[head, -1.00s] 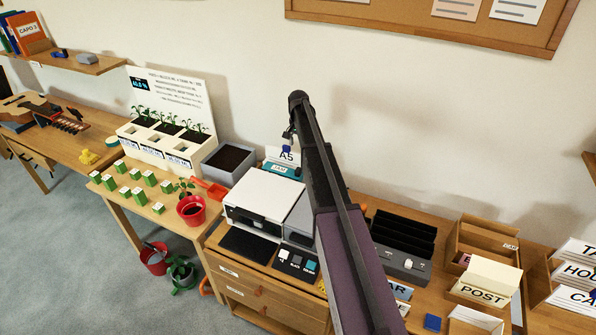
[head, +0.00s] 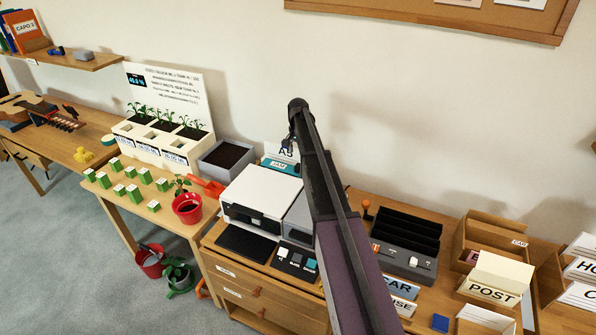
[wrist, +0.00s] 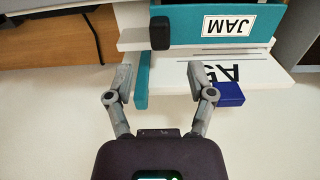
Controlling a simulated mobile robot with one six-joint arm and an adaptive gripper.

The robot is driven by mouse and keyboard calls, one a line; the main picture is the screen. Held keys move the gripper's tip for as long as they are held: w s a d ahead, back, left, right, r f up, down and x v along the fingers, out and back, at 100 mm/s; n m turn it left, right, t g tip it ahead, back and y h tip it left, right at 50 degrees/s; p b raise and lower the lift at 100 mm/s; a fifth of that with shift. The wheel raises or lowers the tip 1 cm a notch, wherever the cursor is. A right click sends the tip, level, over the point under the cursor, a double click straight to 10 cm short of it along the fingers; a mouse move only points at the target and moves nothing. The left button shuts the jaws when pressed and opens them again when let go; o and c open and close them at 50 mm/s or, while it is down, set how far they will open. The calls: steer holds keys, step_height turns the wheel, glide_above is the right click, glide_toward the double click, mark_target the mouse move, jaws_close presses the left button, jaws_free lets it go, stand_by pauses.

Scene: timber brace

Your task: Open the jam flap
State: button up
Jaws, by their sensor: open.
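The jam flap (wrist: 190,38) is a teal panel with a white JAM label (wrist: 230,26) in the wrist view. A dark block-like handle (wrist: 160,33) stands out from its left part. My gripper (wrist: 160,76) is open and empty, with its two fingers spread below the handle in that picture and apart from it. A narrow teal strip (wrist: 142,75) shows between the fingers. In the head view the teal flap (head: 281,166) shows at the back of the white printer (head: 262,190), partly hidden by my arm. I cannot tell there whether it is shut.
A white A5 plate (wrist: 255,72) with a blue block (wrist: 228,95) lies close to the right finger. A grey soil box (head: 226,160) stands left of the printer. A black slotted rack (head: 405,235) and the POST box (head: 492,292) stand to the right.

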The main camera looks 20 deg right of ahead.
mark_target(298, 165)
steer(key=shift+f+b, duration=3.45)
steer(key=shift+f, duration=0.3)
steer(key=shift+c, duration=0.2)
jaws_close()
